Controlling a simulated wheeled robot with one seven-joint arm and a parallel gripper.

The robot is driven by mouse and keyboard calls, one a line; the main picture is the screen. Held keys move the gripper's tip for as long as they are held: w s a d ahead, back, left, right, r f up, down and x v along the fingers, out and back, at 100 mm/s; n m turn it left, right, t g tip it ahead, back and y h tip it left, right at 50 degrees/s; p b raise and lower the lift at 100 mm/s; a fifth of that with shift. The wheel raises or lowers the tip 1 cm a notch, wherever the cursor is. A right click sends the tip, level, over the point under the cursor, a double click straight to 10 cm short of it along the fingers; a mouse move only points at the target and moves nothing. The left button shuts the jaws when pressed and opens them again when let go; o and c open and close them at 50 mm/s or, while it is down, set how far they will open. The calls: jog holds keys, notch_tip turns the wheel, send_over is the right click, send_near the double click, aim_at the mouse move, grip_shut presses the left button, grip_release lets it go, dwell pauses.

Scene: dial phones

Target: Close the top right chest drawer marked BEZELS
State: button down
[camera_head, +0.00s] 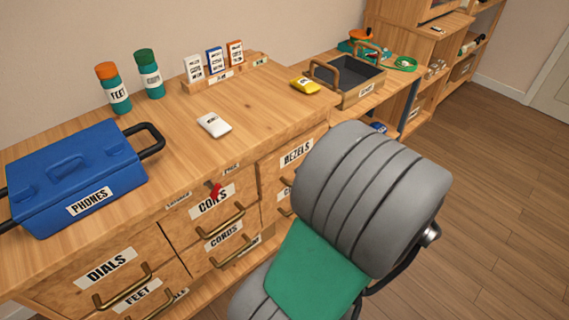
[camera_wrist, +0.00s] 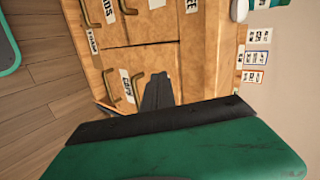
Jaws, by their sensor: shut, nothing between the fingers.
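The BEZELS drawer (camera_head: 297,152) is at the top right of the wooden chest in the head view. Its label and left part show; my grey arm covers the rest, so I cannot tell how far it stands out. In the wrist view, my gripper (camera_wrist: 158,92) has its dark fingers together and empty, pointing at the drawer fronts near a brass handle (camera_wrist: 163,84). I cannot tell whether they touch a front. The fingers hide part of the front behind them. The head view does not show my fingers.
The COINS drawer (camera_head: 212,200) with a red piece at its top is left of BEZELS. Open floor (camera_head: 500,170) lies to the right.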

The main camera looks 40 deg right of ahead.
jog(key=s+d+m+t+h, duration=0.1)
jog(key=s+d+m, duration=0.1)
jog(key=d, duration=0.1)
jog(key=b, duration=0.3)
send_near(277, 156)
notch_tip(277, 156, down, 3)
jog(key=w, duration=0.5)
jog(key=shift+a+f+b, duration=0.1)
jog(key=shift+f+b, duration=0.2)
jog(key=shift+w+r, duration=0.1)
jog(key=shift+w, duration=0.2)
